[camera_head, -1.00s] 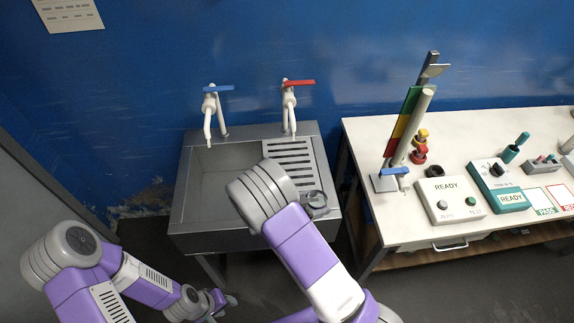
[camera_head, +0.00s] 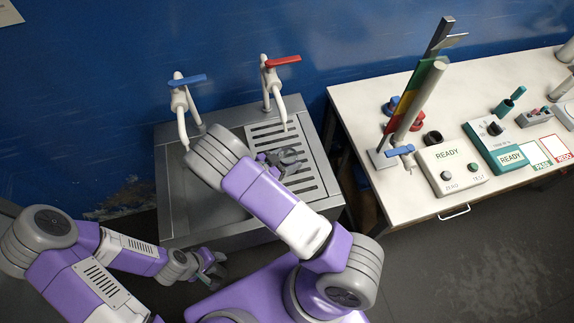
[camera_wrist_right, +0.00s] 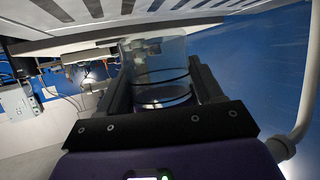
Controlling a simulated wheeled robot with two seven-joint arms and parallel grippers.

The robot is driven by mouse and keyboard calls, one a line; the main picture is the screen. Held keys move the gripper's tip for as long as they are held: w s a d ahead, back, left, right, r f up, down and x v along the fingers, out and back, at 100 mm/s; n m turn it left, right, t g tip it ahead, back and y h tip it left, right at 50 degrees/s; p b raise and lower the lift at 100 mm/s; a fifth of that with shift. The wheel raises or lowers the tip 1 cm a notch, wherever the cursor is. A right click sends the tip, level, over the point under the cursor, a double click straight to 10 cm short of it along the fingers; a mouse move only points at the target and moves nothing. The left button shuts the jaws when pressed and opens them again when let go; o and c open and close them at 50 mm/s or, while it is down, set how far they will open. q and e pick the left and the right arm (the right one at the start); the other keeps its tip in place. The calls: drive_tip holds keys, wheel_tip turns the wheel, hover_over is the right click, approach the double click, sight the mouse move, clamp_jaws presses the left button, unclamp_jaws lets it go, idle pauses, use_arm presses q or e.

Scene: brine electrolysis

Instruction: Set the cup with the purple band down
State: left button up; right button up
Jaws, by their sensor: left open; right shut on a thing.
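My right gripper (camera_head: 281,162) is over the slatted drainboard (camera_head: 318,190) on the right side of the sink. In the right wrist view a clear glass cup (camera_wrist_right: 160,70) with dark bands stands between the two black fingers of the right gripper (camera_wrist_right: 160,88), which are shut on it. My left gripper (camera_head: 213,272) is open and empty, low in front of the sink.
A blue-handled tap (camera_head: 186,98) and a red-handled tap (camera_head: 273,85) rise behind the sink. Right of it, a white bench (camera_head: 365,95) carries a tall coloured stand (camera_head: 411,103), a READY box (camera_head: 450,168) and a teal meter (camera_head: 497,145). Drainboard slats around the gripper look clear.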

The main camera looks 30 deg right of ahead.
sight(286, 166)
drive_tip(key=shift+f, duration=2)
drive_tip(key=shift+f, duration=0.15)
drive_tip(key=o, duration=1.2)
drive_tip(key=shift+a+r, duration=0.25)
drive_tip(key=shift+a, duration=0.1)
drive_tip(key=v, duration=1.1)
drive_tip(key=shift+a+r+b, duration=0.1)
drive_tip(key=shift+r+b, duration=0.05)
drive_tip(key=shift+b, duration=0.15)
